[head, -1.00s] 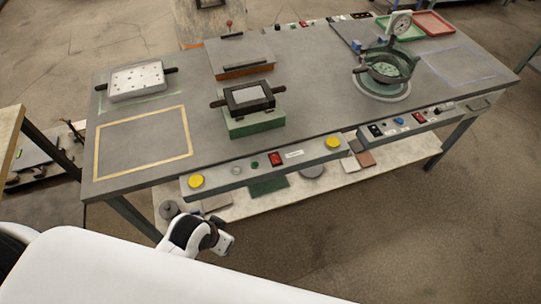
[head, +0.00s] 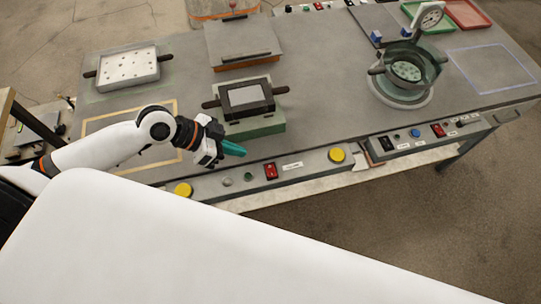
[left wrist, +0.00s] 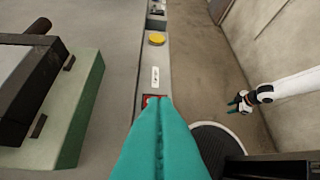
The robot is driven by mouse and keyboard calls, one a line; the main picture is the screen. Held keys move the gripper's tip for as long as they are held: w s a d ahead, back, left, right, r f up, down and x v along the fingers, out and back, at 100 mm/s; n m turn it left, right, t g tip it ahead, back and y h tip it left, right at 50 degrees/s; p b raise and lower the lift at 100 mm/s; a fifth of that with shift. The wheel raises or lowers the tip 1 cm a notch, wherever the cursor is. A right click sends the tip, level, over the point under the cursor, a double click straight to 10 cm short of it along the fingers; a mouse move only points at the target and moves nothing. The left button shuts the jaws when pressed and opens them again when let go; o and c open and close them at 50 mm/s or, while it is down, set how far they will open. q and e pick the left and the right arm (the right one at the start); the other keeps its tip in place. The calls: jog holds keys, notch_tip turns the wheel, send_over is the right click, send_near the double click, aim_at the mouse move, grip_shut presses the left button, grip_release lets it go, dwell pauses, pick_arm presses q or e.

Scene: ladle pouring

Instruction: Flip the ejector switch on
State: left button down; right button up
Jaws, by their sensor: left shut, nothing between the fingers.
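A red rocker switch (head: 270,170) sits on the left front panel, beside a white label and a small green button. Which switch is the ejector cannot be read. My left gripper (head: 242,152) is shut and empty, its teal fingers pointing right, just up and left of this switch in the head view. In the left wrist view the shut fingertips (left wrist: 158,100) partly cover the red switch (left wrist: 149,98); contact cannot be told. Another red switch (head: 437,130) is on the right front panel. My right gripper (left wrist: 240,103) shows small in the left wrist view.
Yellow buttons (head: 183,189) and (head: 337,155) flank the left panel's controls. A dark-framed mould on a green block (head: 250,128) stands behind the panel. A perforated tray (head: 127,69) is at left, a round green fixture (head: 407,72) at right.

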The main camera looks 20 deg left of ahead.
pick_arm(q)
jog(key=s, duration=0.1)
pick_arm(e)
jog(key=s+g, duration=0.1)
jog(key=s, duration=0.7)
pick_arm(q)
jog(key=p, duration=0.2)
send_over(276, 174)
jog(key=a, duration=0.3)
jog(key=f, duration=0.4)
jog(key=s+f, duration=0.1)
jog(key=f, duration=0.1)
jog(key=shift+d+f, duration=0.15)
jog(key=shift+f, duration=0.2)
notch_tip(276, 174, down, 3)
jog(key=shift+s+r+p, duration=0.1)
jog(key=shift+p, duration=0.3)
jog(key=shift+s+f, duration=0.15)
jog(key=shift+f, duration=0.55)
pick_arm(e)
jog(key=w+r, duration=0.2)
jog(key=w, duration=0.1)
jog(key=shift+w+a+r, duration=0.1)
jog(key=shift+a+r, duration=0.1)
jog(key=shift+r, duration=0.15)
jog(key=shift+w, duration=0.2)
